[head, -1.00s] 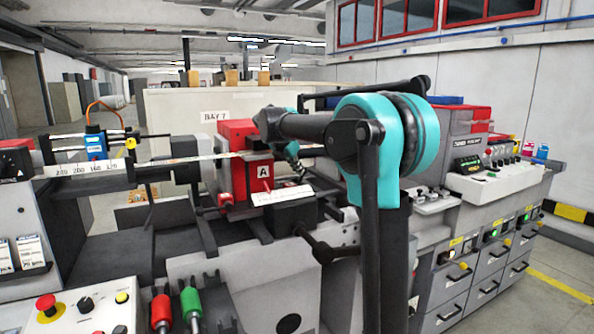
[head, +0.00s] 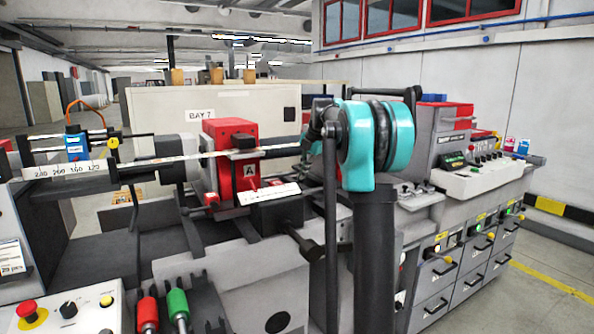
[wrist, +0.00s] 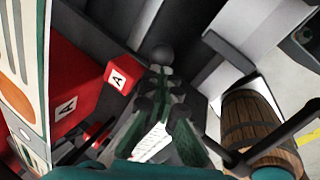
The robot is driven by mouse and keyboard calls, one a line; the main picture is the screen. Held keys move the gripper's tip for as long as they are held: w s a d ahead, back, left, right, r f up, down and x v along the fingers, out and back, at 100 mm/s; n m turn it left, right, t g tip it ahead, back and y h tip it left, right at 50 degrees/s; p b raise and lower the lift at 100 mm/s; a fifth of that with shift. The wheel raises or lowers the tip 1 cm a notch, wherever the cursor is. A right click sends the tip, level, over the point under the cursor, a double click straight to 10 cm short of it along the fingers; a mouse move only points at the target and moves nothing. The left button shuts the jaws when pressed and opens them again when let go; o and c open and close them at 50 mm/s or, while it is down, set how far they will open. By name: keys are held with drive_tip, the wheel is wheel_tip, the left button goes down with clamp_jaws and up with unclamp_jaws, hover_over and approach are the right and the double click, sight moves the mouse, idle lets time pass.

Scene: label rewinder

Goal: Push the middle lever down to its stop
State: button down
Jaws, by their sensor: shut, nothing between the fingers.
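Three small levers with knobs stick out of the grey cabinet fronts at right in the head view. The near lever (head: 448,260) and the middle lever (head: 490,236) have yellow knobs; the far lever (head: 520,217) is too small to judge closely. The middle lever is not recognisable in the wrist view. My gripper (wrist: 160,85) is shut and empty in the wrist view, over the machine by a black ball-shaped knob (wrist: 162,54). In the head view my arm mostly hides it, and it is well left of the levers.
A red block (head: 232,160) marked A and a white-topped black box (head: 276,204) stand close left of my arm. A wooden barrel (wrist: 252,120) shows at right in the wrist view. Red (head: 147,314) and green (head: 178,304) handles stand at front left. Floor right of the cabinets is clear.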

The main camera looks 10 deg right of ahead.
drive_tip(key=d+f+y, duration=0.1)
drive_tip(key=f+y, duration=0.1)
drive_tip(key=shift+w+d+f+g+y, duration=0.15)
drive_tip(key=shift+w+d+g+y, duration=0.15)
drive_tip(key=shift+d+g, duration=0.1)
drive_tip(key=shift+d+f+m, duration=0.2)
drive_tip(key=shift+f+m, duration=0.1)
drive_tip(key=shift+f, duration=0.3)
